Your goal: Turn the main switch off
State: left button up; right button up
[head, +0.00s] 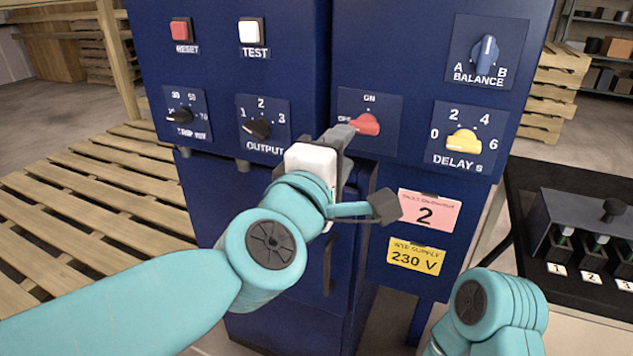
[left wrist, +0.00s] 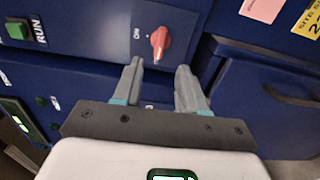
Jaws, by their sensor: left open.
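The main switch is a red rotary knob (head: 366,125) on a dark blue cabinet panel, with ON above it and a partly hidden OFF label at its left. Its handle lies level, its narrow end towards OFF. The knob also shows in the left wrist view (left wrist: 160,43), just beyond the fingertips, with ON at its left there. My left gripper (head: 342,136) is in front of the knob's left side. In the left wrist view its two fingers (left wrist: 158,72) are apart with nothing between them. The fingers look apart from the knob. My right gripper is out of view.
Near the switch are a yellow DELAY knob (head: 464,141), a blue BALANCE knob (head: 486,54) and a black OUTPUT knob (head: 257,129). RESET (head: 180,30) and TEST (head: 251,31) buttons are at upper left. A dark box with levers (head: 585,225) stands at right.

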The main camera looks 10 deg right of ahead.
pick_arm(q)
jog(key=v, duration=0.9)
jog(key=shift+p, duration=0.45)
jog(key=shift+a, duration=0.1)
